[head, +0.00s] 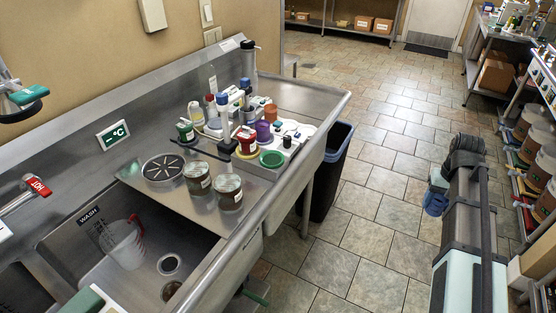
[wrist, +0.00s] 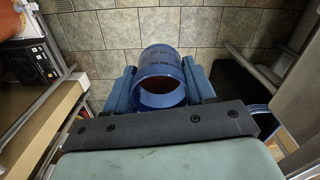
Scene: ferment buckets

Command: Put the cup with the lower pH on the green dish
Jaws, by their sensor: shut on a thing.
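My gripper (wrist: 160,88) is shut on a blue cup (wrist: 163,100), whose open round mouth faces the wrist camera. The cup has small dark lettering inside its wall and something reddish brown at its bottom. In the head view the cup (head: 435,204) is in the air over the tiled floor, away from the counter. The green dish (head: 272,159) lies at the counter's front side, and I see nothing on it. A purple cup (head: 262,131) and a red cup (head: 247,143) stand near it. No pH reading is legible.
Bottles and instruments crowd behind the dish. A dark bin (head: 325,175) stands at the counter's end. Shelves with buckets (head: 541,168) line the right.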

